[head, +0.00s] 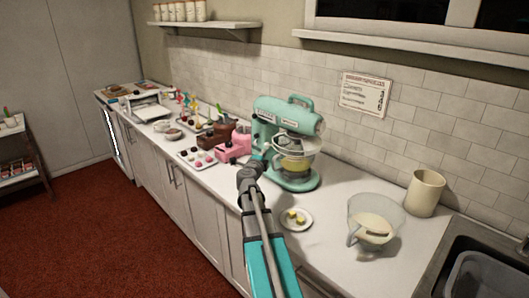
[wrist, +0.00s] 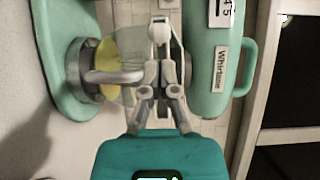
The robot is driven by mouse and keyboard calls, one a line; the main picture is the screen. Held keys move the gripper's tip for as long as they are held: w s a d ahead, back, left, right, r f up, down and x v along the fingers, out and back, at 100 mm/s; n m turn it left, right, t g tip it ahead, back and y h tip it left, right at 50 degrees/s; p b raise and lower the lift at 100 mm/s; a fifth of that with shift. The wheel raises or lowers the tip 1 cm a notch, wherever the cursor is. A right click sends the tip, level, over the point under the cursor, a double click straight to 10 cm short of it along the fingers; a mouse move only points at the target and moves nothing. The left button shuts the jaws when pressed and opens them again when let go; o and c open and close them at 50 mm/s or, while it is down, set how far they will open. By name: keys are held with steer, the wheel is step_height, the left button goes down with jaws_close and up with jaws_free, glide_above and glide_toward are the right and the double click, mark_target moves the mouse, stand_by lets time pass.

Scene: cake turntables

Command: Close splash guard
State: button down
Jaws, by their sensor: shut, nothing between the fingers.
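The teal stand mixer (head: 287,111) stands on the counter with its head over a bowl (head: 297,171) that has yellow contents. A clear splash guard (head: 300,147) sits around the bowl's top, below the head; its exact position is hard to make out. In the wrist view the mixer lies sideways, with its labelled head (wrist: 207,60) at right and the yellow contents (wrist: 107,68) at left. My gripper (wrist: 162,66) is shut and empty, in front of the clear guard between bowl and head. In the head view it is at the bowl's left side; whether it touches the guard is unclear.
A small plate (head: 296,218) with yellow pieces lies in front of the mixer. A clear jug (head: 376,222) and a cream canister (head: 425,193) stand to the right, beside the sink (head: 485,275). A pink appliance (head: 234,147) and trays crowd the left.

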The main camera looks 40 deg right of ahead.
steer(key=a, duration=0.9)
steer(key=shift+a, duration=0.3)
